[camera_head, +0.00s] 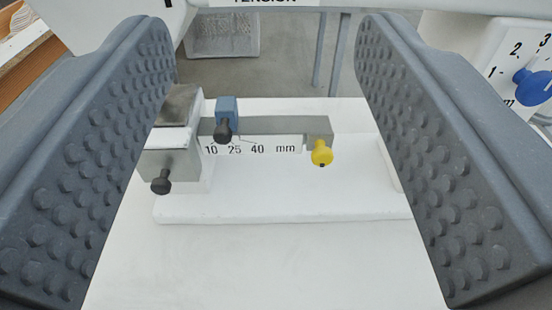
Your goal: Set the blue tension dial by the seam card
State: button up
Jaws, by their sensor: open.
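The blue tension dial (533,86) shows at the right edge on a white housing, partly cut off by the frame. The numbers 1, 2 and 3 are printed around it; I cannot tell its exact setting. Part of a "TENSION" label (265,2) is cut off at the top edge. I see no seam card. My gripper (268,50) is open and empty, with its two grey studded fingers wide apart. The right finger is left of the dial in the picture and appears apart from it.
Between the fingers is a white base (290,207) with a ruler scale (262,147) marked 10, 25, 40 mm. It carries a blue slider (227,110), a yellow knob (321,152) and a black knob (161,184). A grey basket (222,36) stands behind.

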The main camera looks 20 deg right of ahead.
jog(key=shift+s, duration=0.45)
jog(key=shift+a, duration=0.1)
